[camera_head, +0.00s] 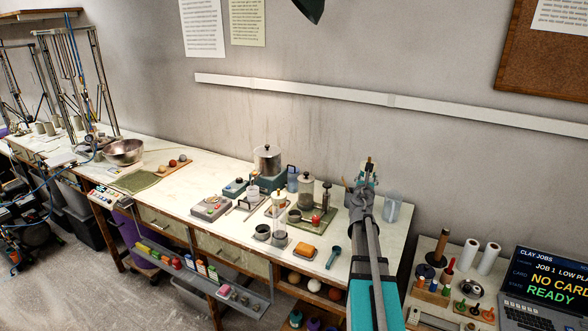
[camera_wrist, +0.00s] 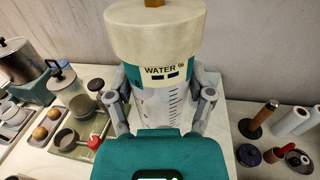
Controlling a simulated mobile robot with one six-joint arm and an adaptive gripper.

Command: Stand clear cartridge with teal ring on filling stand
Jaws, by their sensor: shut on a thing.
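My gripper (camera_wrist: 165,104) is shut on a clear cartridge (camera_wrist: 160,101), with one finger on each side of its body. The cartridge has a teal ring, a wide cream cap, a pale label reading "WATER" and graduation marks. In the head view my gripper (camera_head: 362,186) is at the far end of my arm, over the bench's right part; the arm hides most of the cartridge. Another clear cylinder (camera_head: 279,221) with a cream top stands upright on a small dark base (camera_head: 277,240) to the left. I cannot tell which piece is the filling stand.
A lidded metal pot (camera_head: 267,160), a dark-lidded jar (camera_head: 306,186) on a green tray and small bowls crowd the bench left of my gripper. A clear jug (camera_head: 392,207) stands close on the right.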

